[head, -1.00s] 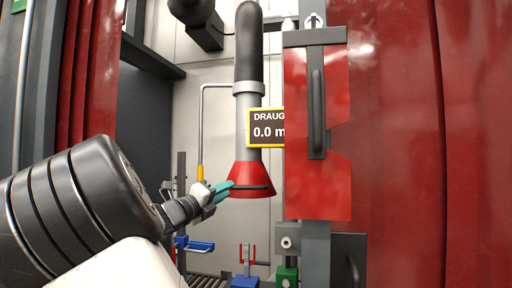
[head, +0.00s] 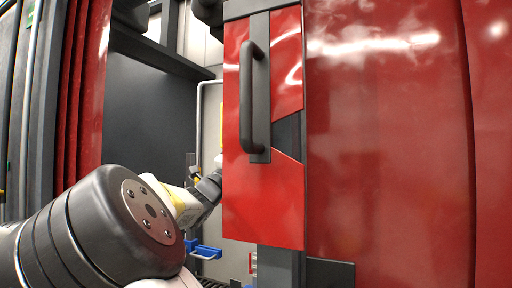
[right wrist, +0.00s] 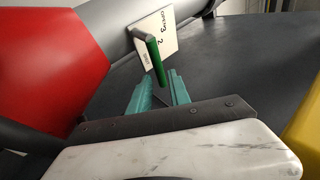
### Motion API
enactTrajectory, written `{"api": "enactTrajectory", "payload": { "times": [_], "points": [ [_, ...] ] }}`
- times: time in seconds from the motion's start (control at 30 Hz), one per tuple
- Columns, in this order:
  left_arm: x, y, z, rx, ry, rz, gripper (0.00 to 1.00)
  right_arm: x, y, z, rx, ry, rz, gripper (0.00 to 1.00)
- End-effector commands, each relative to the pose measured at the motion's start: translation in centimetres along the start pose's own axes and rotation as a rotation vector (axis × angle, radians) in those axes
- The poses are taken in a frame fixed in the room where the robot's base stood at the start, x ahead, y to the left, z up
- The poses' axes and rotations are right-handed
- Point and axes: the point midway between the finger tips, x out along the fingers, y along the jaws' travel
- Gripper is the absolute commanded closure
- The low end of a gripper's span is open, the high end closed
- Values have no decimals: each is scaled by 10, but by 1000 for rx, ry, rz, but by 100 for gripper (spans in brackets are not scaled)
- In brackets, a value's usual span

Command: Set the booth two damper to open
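In the right wrist view, a green lever (right wrist: 155,60) stands in front of a white tag (right wrist: 158,32) that carries writing and a "2". They are at a grey duct (right wrist: 115,45), beside a red hood (right wrist: 45,65). My right gripper (right wrist: 159,80) has teal fingers spread apart, with the lever's lower end at or between their tips. I see no clear grip on it. In the head view an arm of mine comes in from the left, its hand hidden behind a red panel. No left fingers show.
The red panel (head: 262,205) with a dark handle (head: 250,100) stands close in front, in the middle of the head view. Red curtain (head: 390,150) fills the right. Behind the left opening are a dark grey wall (head: 145,110) and a blue item (head: 206,252) low down.

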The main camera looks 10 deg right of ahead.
Motion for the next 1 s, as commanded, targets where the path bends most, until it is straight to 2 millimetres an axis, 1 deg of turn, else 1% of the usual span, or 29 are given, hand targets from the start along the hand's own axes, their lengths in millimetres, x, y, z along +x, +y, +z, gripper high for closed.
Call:
{"api": "enactTrajectory", "payload": {
  "times": [0.03, 0.1, 0.2, 0.3, 0.43, 0.67, 0.8, 1.0],
  "points": [
    [0, 0, 0, 0, 0, 0, 57, 10, 0, -2, 0, 4, 0, 77],
    [0, 0, 0, 0, 0, 0, 57, 22, 1, -1, -1, 4, -1, 77],
    [0, 0, 0, 0, 0, 0, 57, 36, 1, -1, 0, 3, 1, 77],
    [0, 0, 0, 0, 0, 0, 57, 46, 0, -1, 0, 2, 0, 77],
    [0, 0, 0, 0, 0, 0, 57, 52, 0, 0, 0, 0, 1, 77],
    [0, 0, 0, 0, 0, 0, 57, 52, 0, 0, 1, 0, 1, 77],
    [0, 0, 0, 0, 0, 0, 57, 52, 0, 0, 1, 0, 1, 100],
    [0, 0, 0, 0, 0, 0, 57, 52, 1, 0, 0, 1, 1, 100]
  ]
}}
